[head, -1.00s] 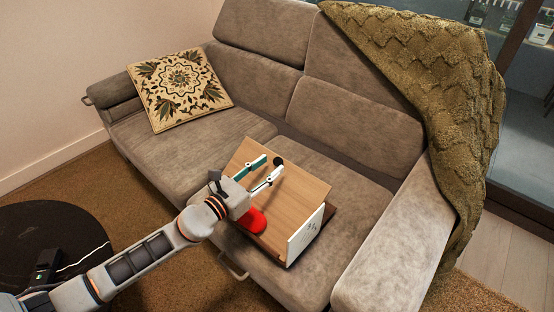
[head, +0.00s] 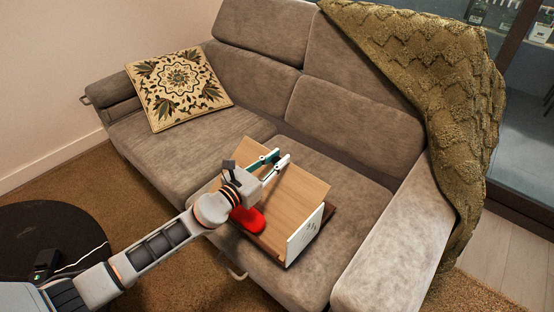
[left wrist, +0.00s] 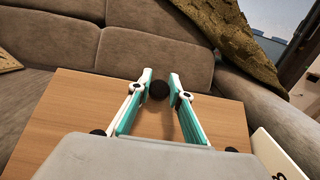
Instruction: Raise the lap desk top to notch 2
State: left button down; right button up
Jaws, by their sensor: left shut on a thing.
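The lap desk rests on the sofa seat. Its light wooden top (head: 297,190) slants above a darker base (head: 328,222). A white side panel (head: 305,236) with small dark marks stands at its right side; I cannot read the marks. A round black knob (left wrist: 159,90) on the top sits between the fingers of my left gripper (head: 279,157), which is shut on it. The left wrist view shows the two white and teal fingers (left wrist: 160,78) on either side of the knob. In the head view the fingers mostly hide it. My right gripper is not in view.
A red object (head: 248,219) lies at the front edge of the desk, below my left wrist. A patterned cushion (head: 178,90) is at the sofa's left. A dark round table (head: 50,235) stands at the lower left.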

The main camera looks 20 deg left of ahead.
pick_arm(q)
jog(key=shift+s+r, duration=0.1)
jog(key=shift+r, duration=0.25)
jog(key=shift+s+a+r+p, duration=0.15)
jog(key=shift+s+r+p, duration=0.1)
jog(key=shift+r+p, duration=0.2)
jog(key=shift+s+a+f, duration=0.1)
jog(key=shift+s+f, duration=0.05)
jog(key=shift+s, duration=0.1)
jog(key=c, duration=1.8)
grip_release()
jog(key=shift+f, duration=0.1)
jog(key=shift+c, duration=0.2)
jog(key=v, duration=1.2)
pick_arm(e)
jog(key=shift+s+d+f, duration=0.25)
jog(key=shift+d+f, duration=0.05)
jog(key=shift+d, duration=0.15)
